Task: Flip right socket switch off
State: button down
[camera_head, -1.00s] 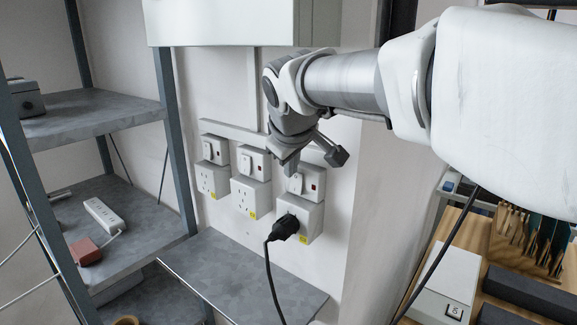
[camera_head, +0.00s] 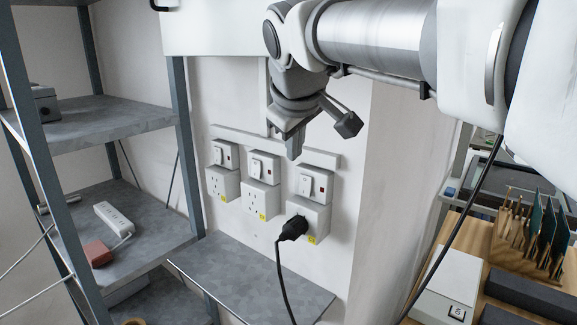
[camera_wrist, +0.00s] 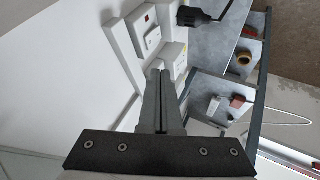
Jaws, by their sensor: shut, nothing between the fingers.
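Three white wall sockets with switch plates above them sit in a row on the wall in the head view. The right socket (camera_head: 306,213) has a black plug (camera_head: 293,228) in it. Its switch plate above holds a white rocker, the right socket switch (camera_head: 305,184), and a small red indicator. My gripper (camera_head: 290,150) is shut and empty, pointing down, above and slightly left of that switch and apart from it. In the wrist view my gripper (camera_wrist: 161,75) points toward the sockets, with a switch plate (camera_wrist: 149,33) and the black plug (camera_wrist: 196,17) beyond it.
The middle socket (camera_head: 261,198) and left socket (camera_head: 222,183) stand to the left. A grey shelf unit (camera_head: 125,210) is further left. A low grey shelf (camera_head: 250,272) lies below the sockets. A wooden bench with a white box (camera_head: 450,280) is at right.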

jog(key=shift+v, duration=1.3)
jog(key=shift+w+d+r, duration=0.15)
jog(key=shift+d, duration=0.05)
jog(key=s+d+f+m+g, duration=0.1)
jog(key=s+d+f+m, duration=0.3)
jog(key=s+f, duration=0.6)
jog(key=s+d+f+m+g, duration=0.1)
jog(key=s+d+f+m, duration=0.4)
jog(key=s+d+f, duration=0.3)
notch_tip(320, 180, down, 2)
jog(key=s, duration=0.2)
jog(key=shift+s+d, duration=0.25)
jog(key=shift+s, duration=0.15)
